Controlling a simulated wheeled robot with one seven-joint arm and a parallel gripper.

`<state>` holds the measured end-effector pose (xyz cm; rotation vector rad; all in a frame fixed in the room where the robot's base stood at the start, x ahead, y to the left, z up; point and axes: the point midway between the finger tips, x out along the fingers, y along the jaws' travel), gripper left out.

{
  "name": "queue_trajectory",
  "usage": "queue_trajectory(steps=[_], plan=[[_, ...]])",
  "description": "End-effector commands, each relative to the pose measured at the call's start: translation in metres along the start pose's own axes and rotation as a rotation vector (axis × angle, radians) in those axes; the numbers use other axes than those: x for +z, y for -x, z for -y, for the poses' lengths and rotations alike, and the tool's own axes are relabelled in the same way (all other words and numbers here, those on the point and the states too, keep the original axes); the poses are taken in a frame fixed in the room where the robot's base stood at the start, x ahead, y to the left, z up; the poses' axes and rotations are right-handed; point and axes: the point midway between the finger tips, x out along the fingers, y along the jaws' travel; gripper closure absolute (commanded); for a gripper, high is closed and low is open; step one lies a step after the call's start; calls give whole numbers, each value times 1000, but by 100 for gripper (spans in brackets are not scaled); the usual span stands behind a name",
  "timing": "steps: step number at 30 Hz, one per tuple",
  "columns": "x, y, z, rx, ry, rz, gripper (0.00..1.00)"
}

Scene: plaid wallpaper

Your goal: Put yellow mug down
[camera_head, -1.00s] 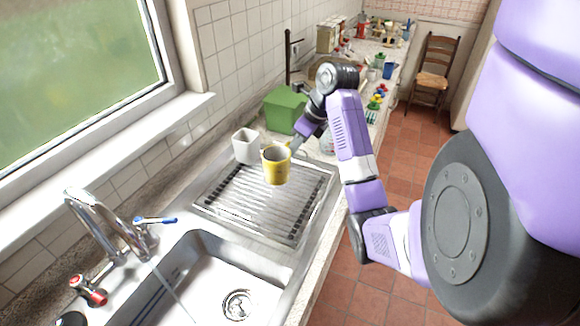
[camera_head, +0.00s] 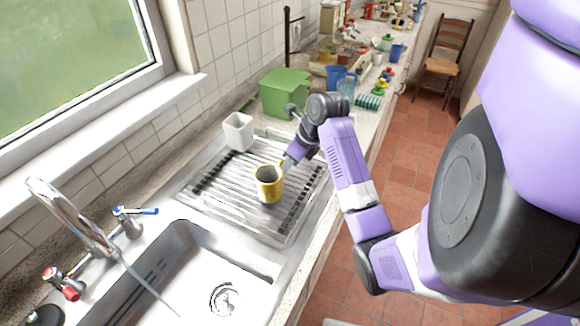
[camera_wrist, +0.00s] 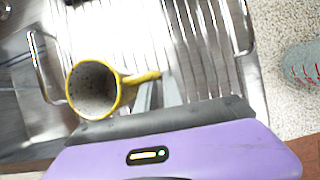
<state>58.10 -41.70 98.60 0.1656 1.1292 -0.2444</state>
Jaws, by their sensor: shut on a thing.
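The yellow mug (camera_head: 269,186) is upright over the metal dish rack (camera_head: 222,206) beside the sink. I cannot tell whether its base touches the rack bars. My gripper (camera_head: 284,165) comes from the right and is shut on the mug's handle. In the wrist view the mug (camera_wrist: 72,97) shows its open top and grey speckled inside, and its handle points right to my gripper (camera_wrist: 155,84). The fingertips are small and partly hidden in the head view.
A white square cup (camera_head: 238,133) stands at the rack's back edge, with a green box (camera_head: 285,94) behind it. The sink (camera_head: 190,285) and tap (camera_head: 70,215) are in front. Several cups and other items crowd the far counter. The rack around the mug is clear.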

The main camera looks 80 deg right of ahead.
Motion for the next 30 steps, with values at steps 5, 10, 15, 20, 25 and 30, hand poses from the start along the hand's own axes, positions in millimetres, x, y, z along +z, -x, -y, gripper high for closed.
queue_trajectory(steps=[5, 10, 15, 20, 25, 30], plan=[[1, 0, -1, 0, 1, 1, 100], [0, -1, -1, 1, 0, 1, 100], [0, -2, -1, 1, 0, 1, 68], [0, -2, -1, 1, 0, 1, 68], [0, 0, 0, -1, 1, 0, 68], [2, 19, 0, -1, 3, 3, 68]])
